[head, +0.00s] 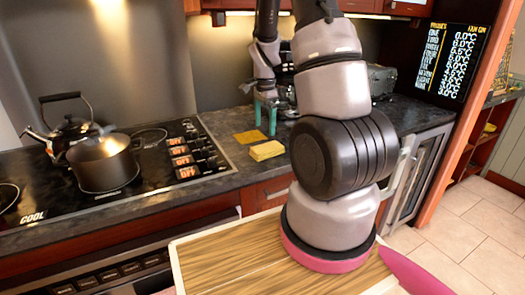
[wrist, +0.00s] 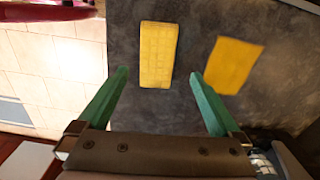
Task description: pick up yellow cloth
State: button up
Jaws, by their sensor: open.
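Two yellow pieces lie apart on the dark counter. One is a pale yellow, thick-looking piece with a grid texture, perhaps the yellow cloth (head: 266,151), near the counter's front edge; it also shows in the wrist view (wrist: 158,55). The other is a flat, orange-yellow square (head: 250,137) farther back, at the right in the wrist view (wrist: 233,66). I cannot tell for certain which is the cloth. My gripper (head: 265,117), with green fingers, is open and empty near both. In the wrist view, the textured piece shows between and beyond my fingertips (wrist: 160,75).
A dark pot (head: 103,163) and a kettle (head: 70,133) stand on the cooktop (head: 130,200) at left. A dark appliance (head: 381,78) is at the back right. A wooden board-like surface (head: 215,262) is in front. Bare counter surrounds the yellow pieces.

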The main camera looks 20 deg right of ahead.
aim_at(267, 147)
notch_tip(267, 147, down, 4)
jog(key=shift+r, duration=0.2)
jog(key=shift+s+d+f, duration=0.1)
jog(key=shift+d+f, duration=0.1)
jog(key=shift+f, duration=1.2)
jog(key=shift+s+d+f, duration=0.1)
jog(key=shift+d+f, duration=0.05)
jog(key=shift+f, duration=1.2)
jog(key=c, duration=1.2)
jog(key=shift+r, duration=0.1)
notch_tip(267, 147, up, 10)
jog(key=shift+f, duration=0.1)
